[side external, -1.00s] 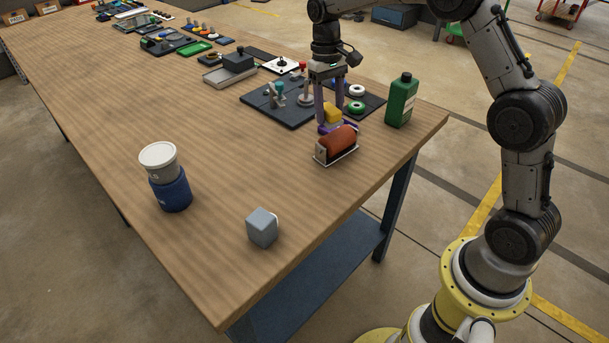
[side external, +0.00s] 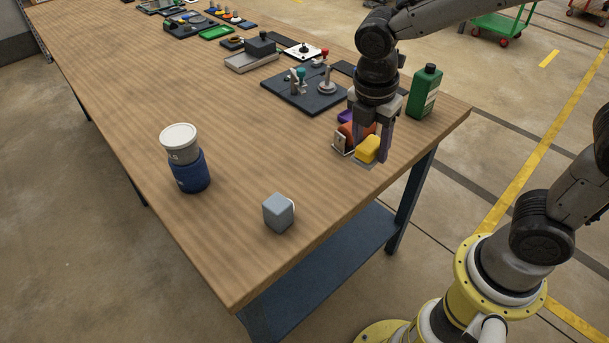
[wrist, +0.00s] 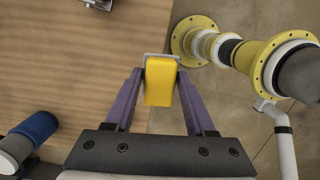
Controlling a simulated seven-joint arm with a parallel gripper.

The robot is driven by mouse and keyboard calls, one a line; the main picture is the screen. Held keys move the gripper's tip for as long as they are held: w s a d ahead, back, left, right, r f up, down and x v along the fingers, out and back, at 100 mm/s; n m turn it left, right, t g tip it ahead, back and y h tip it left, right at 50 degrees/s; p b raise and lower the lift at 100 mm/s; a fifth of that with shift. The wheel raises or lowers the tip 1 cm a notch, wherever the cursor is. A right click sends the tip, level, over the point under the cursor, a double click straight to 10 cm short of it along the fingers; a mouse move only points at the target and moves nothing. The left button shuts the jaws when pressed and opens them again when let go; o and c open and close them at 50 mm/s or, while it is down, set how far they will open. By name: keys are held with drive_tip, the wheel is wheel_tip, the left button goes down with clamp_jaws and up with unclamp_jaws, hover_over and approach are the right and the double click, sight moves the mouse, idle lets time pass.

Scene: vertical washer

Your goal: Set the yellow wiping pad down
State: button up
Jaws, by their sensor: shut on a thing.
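The yellow wiping pad (side external: 368,148) is between the fingers of my gripper (side external: 373,150), near the table's right edge, with a thin grey plate at its lower side. In the wrist view the pad (wrist: 160,85) sits between the two purple fingers of my gripper (wrist: 160,76), which is shut on it. The grey plate shows at the pad's far end. I cannot tell whether the pad touches the table.
An orange roll (side external: 347,131) in a bracket lies just behind the pad. A green bottle (side external: 424,92) stands behind right. A grey block (side external: 278,212) and a blue jar with a white lid (side external: 190,172) stand to the left. Bare wood lies between.

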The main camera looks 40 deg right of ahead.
drive_tip(key=shift+s+a+r, duration=0.2)
drive_tip(key=shift+a+r, duration=0.25)
drive_tip(key=shift+a, duration=0.3)
drive_tip(key=shift+w, duration=0.1)
approach(306, 175)
drive_tip(key=s+d+r, duration=0.2)
drive_tip(key=s, duration=0.2)
drive_tip(key=w+f, duration=0.2)
drive_tip(key=f, duration=0.1)
drive_tip(key=shift+w+a+f, duration=0.15)
drive_tip(key=shift+w+a, duration=0.15)
drive_tip(key=shift+w+a+f, duration=0.1)
drive_tip(key=shift+w+f, duration=0.4)
drive_tip(key=shift+f, duration=0.15)
drive_tip(key=shift+w+f, duration=0.15)
drive_tip(key=shift+f, duration=0.65)
drive_tip(key=shift+w+f, duration=0.15)
drive_tip(key=shift+f, duration=0.7)
drive_tip(key=shift+f, duration=0.15)
